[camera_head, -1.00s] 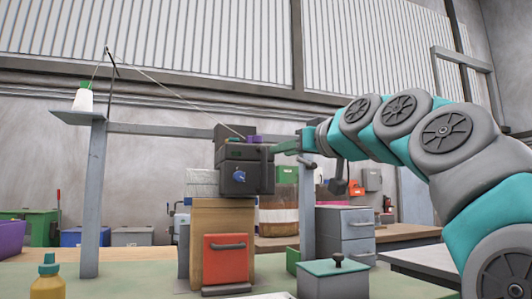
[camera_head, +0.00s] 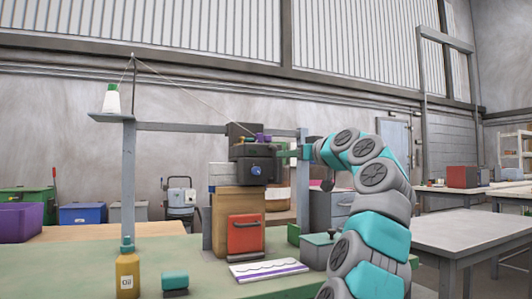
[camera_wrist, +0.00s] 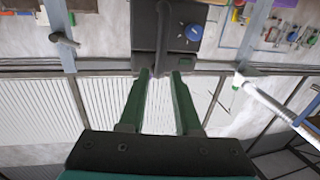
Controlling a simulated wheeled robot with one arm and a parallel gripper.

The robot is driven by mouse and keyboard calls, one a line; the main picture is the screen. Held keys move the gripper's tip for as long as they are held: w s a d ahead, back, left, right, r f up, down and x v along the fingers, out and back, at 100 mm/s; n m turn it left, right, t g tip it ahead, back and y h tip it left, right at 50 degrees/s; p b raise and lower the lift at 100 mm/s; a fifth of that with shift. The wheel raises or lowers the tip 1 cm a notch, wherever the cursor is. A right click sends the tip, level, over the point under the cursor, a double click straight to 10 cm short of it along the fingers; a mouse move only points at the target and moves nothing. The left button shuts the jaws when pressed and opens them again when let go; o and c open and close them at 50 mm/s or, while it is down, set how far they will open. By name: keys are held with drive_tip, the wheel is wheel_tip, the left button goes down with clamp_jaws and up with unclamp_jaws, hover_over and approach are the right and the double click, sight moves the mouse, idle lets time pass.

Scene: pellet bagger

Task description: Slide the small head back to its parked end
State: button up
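The small head (camera_head: 252,167) is a dark grey box with a blue knob, under the cross rail and nearer the right post than the left one. A thread runs down to it from a white cone (camera_head: 112,101) at the top left. My gripper (camera_head: 281,154) is at the head's upper right in the head view, partly overlapping it. In the wrist view, the green fingers of my gripper (camera_wrist: 160,74) are apart, with the end of a dark bar on the head (camera_wrist: 163,42) between their tips. I cannot tell whether they touch it.
The cross rail (camera_head: 180,127) spans a left post (camera_head: 128,190) and a right post. A brown bag-like block (camera_head: 230,210) with a red panel (camera_head: 245,234) stands below the head. A yellow oil bottle (camera_head: 127,272) stands at front left. A grey bin with a black knob stands beside my arm.

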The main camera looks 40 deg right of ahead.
sight(256, 164)
drive_tip(key=w+p, duration=0.2)
drive_tip(key=w, duration=0.4)
drive_tip(key=shift+w+d, duration=0.1)
drive_tip(key=shift+w, duration=0.2)
drive_tip(key=shift+c, duration=0.4)
clamp_jaws()
idle(0.7)
